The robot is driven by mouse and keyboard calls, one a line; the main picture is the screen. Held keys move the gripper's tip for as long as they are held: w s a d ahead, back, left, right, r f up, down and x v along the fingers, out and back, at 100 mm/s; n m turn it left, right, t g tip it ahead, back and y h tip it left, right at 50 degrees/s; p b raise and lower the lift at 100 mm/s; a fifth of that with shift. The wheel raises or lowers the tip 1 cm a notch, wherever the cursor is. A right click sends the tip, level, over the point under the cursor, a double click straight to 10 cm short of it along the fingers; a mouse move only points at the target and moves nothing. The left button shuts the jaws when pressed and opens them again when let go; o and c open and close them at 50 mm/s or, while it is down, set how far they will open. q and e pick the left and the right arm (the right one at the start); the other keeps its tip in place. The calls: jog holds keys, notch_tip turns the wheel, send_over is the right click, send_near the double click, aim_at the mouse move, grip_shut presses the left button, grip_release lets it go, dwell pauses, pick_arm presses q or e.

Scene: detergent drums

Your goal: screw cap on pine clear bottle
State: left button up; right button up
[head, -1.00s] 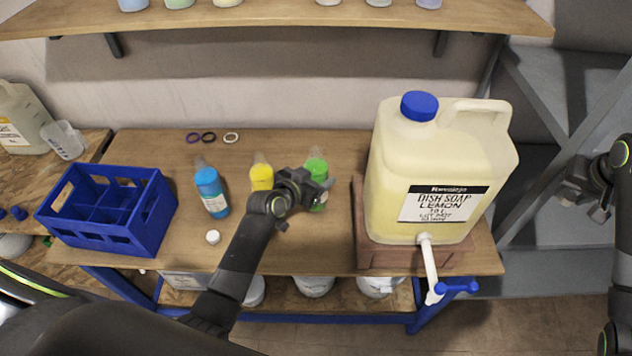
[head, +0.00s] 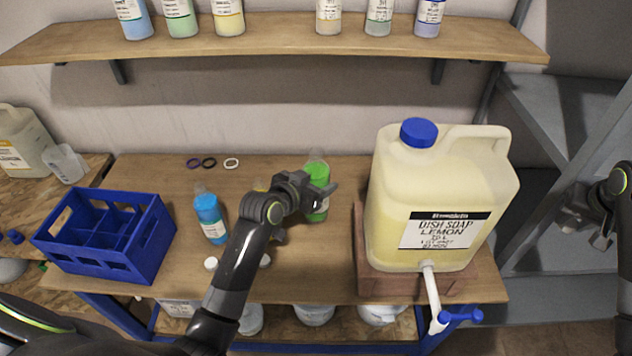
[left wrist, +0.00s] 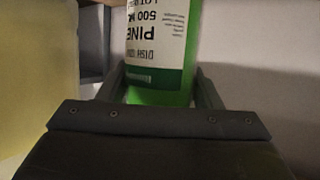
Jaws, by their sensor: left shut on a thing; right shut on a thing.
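In the left wrist view, the bottle's green body and white "PINE 500 ML" label (left wrist: 155,45) sit between the two fingers (left wrist: 155,90). Its mouth is out of that view. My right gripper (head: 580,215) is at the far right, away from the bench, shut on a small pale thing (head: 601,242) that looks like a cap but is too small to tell.
A dish soap jug (head: 430,190) with a tap stands on a wooden block, right of the bottle. Rings (head: 209,162) lie behind.

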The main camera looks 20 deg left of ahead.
aim_at(318, 154)
pick_arm(q)
jog(key=shift+r, duration=0.1)
jog(key=c, duration=0.7)
jog(key=shift+r, duration=0.15)
